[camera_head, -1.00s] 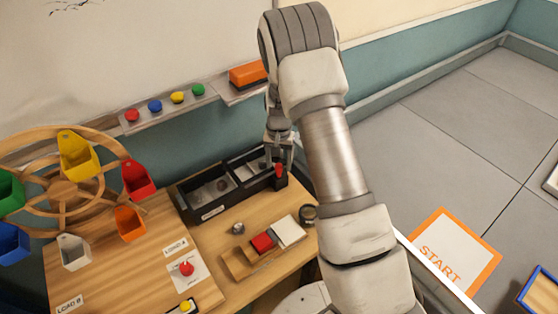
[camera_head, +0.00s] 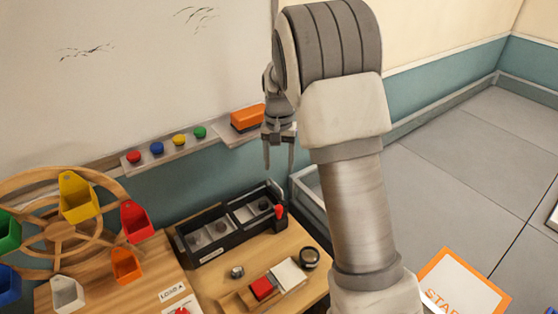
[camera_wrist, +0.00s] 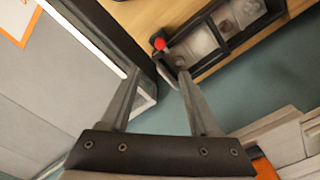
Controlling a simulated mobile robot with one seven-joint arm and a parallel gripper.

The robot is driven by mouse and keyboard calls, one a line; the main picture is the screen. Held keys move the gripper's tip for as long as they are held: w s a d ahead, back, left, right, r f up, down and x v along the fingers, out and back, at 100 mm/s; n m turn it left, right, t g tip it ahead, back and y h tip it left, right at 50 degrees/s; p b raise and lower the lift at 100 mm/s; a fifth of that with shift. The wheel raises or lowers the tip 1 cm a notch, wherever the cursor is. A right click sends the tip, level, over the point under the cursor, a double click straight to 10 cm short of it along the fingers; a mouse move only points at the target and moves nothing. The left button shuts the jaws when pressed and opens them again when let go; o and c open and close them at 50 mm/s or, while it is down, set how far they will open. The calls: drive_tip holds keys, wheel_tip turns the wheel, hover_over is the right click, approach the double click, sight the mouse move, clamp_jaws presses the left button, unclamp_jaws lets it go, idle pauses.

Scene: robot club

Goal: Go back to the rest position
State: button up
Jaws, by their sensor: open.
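My gripper (camera_head: 279,158) is open and empty. In the head view it hangs with its fingers down, above and behind the black tray (camera_head: 190,257), in front of the wall. In the wrist view my gripper (camera_wrist: 152,100) shows two spread fingers with nothing between them. The tray's red-topped lever (camera_head: 280,212) stands at its right end, below my gripper. The red tip (camera_wrist: 160,43) also shows beyond the fingers in the wrist view. Round dark pieces lie in the tray's compartments.
A wooden wheel with coloured buckets (camera_head: 60,232) stands at the left. A wall ledge holds several coloured buttons and an orange eraser-like block (camera_head: 247,117), close to my gripper. A red block (camera_head: 262,288) and white block (camera_head: 288,275) lie on the wooden table. Grey floor lies right.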

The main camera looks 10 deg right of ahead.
drive_tip(key=shift+r, duration=0.3)
drive_tip(key=shift+r, duration=0.1)
drive_tip(key=s+r+n+t, duration=0.2)
drive_tip(key=s+r+t, duration=0.1)
drive_tip(key=s+r, duration=1.05)
drive_tip(key=s+r+n+t, duration=0.2)
drive_tip(key=s, duration=1.4)
drive_tip(key=shift+n+t, duration=0.3)
drive_tip(key=shift+n, duration=0.1)
